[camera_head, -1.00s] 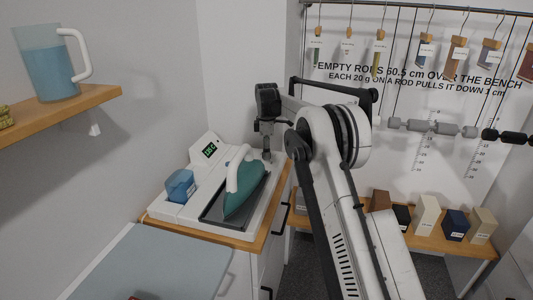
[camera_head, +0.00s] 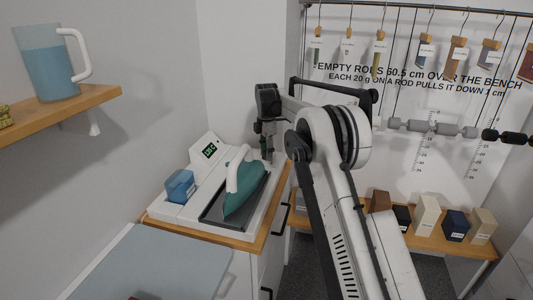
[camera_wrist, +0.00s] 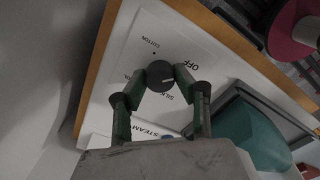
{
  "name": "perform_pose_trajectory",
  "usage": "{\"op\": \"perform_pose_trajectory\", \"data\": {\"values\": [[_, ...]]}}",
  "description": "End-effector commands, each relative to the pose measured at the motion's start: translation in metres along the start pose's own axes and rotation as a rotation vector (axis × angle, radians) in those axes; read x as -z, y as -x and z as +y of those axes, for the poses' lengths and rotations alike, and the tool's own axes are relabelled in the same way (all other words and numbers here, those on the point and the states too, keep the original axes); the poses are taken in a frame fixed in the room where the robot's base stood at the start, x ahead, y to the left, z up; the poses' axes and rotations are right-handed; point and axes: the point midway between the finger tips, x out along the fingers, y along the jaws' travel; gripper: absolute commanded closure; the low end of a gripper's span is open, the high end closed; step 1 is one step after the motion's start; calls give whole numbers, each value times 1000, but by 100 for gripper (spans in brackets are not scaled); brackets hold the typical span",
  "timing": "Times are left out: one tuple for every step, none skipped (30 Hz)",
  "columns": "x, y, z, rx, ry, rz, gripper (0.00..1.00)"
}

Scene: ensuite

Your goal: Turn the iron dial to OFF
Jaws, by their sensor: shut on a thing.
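The iron dial (camera_wrist: 159,70) is a dark round knob on a white panel (camera_wrist: 128,62) in the wrist view. Printed words OFF, COTTON, SILK and STEAM surround it. A short pale mark on the knob faces right in the picture, between OFF and SILK. My gripper (camera_wrist: 160,80) is shut on the knob, with one green fingertip at each side. In the head view my gripper (camera_head: 266,148) is at the far end of the white station, behind the iron, and the dial is hidden there. The green iron (camera_head: 243,193) rests on its dark tray, also partly seen in the wrist view (camera_wrist: 252,130).
A small lit display (camera_head: 210,150) and a blue container (camera_head: 180,186) stand left of the iron. The station sits on a wood-edged cabinet (camera_head: 236,242). The wall is close at left, with a shelf (camera_head: 75,108) holding a jug. A bench (camera_head: 430,242) with several blocks stands at right.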

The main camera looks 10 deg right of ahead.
Motion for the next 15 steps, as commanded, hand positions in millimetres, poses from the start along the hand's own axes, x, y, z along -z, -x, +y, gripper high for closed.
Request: {"op": "perform_pose_trajectory", "data": {"values": [[0,1,0,-2,1,-1,98],[0,1,0,-2,0,-1,98],[0,1,0,-2,0,-1,98],[0,1,0,-2,0,-1,98],[0,1,0,-2,0,-1,98],[0,1,0,-2,0,-1,98],[0,1,0,-2,0,-1,68],[0,1,0,-2,0,-1,64],[0,1,0,-1,0,-1,58],[0,1,0,-1,0,-1,54],[0,1,0,-1,0,-1,53],[0,0,0,-1,0,-1,53],[0,0,0,-1,0,0,53],[0,0,0,-1,0,0,53],[0,0,0,-1,0,0,53]]}}
